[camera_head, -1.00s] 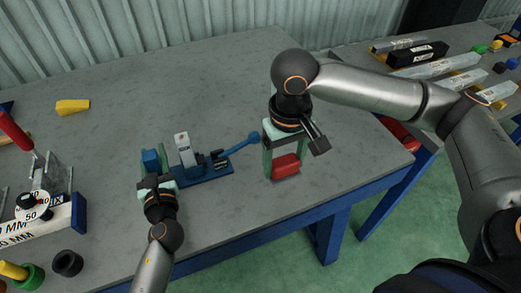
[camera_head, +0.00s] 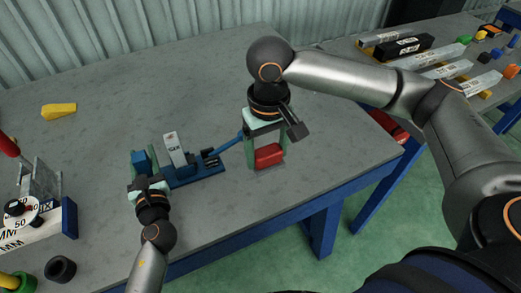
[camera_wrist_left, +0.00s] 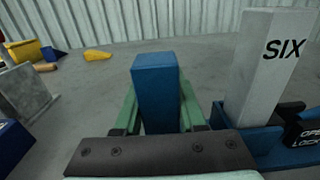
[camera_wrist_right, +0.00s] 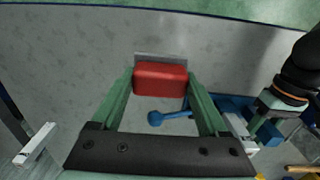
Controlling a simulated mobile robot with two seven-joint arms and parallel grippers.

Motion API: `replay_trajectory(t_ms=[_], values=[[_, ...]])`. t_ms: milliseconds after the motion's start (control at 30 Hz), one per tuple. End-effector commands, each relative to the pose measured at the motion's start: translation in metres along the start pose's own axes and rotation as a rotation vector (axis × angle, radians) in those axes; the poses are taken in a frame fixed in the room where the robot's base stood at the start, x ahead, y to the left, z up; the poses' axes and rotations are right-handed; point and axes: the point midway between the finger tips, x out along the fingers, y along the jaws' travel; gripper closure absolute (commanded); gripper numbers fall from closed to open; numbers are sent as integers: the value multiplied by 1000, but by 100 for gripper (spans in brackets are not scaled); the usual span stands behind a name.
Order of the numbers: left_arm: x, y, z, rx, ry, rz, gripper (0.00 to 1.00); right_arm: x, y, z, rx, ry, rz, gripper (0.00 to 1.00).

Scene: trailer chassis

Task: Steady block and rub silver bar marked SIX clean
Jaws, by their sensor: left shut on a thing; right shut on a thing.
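The silver bar marked SIX (camera_head: 175,149) stands upright in a blue clamping fixture (camera_head: 195,176); its SIX marking (camera_wrist_left: 286,48) is readable in the left wrist view. My left gripper (camera_head: 143,170) is shut on the blue block (camera_wrist_left: 155,85) at the fixture's left end, one finger on each side. My right gripper (camera_head: 267,150) is shut on a red block (camera_wrist_right: 161,79) with a grey underside, held right of the fixture, near the blue lever's round end (camera_wrist_right: 155,118). Whether the red block touches the table is unclear.
A yellow wedge (camera_head: 58,111) lies at the back left. A gauge stand with a dial (camera_head: 22,210) and black and green rings (camera_head: 60,269) are at the left. A second table (camera_head: 420,60) at the right holds several bars. The rear middle of the table is clear.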

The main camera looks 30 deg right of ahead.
Motion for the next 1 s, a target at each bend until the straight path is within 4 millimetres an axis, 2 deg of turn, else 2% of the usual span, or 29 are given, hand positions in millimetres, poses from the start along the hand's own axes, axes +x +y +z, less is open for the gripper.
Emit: replay_trajectory(t_ms=[300,500,633,800,1000], values=[[0,0,1,1,-1,1,100,-42,-59,-73,10,3,-2,87],[0,0,1,1,-1,1,100,-74,-104,-105,9,4,-1,87],[0,0,1,1,-1,1,100,-96,-135,-117,4,3,-1,87],[0,0,0,0,-1,1,100,-117,-167,-123,-1,2,0,87],[0,0,0,0,-1,1,100,-129,-186,-123,-5,1,1,87]])
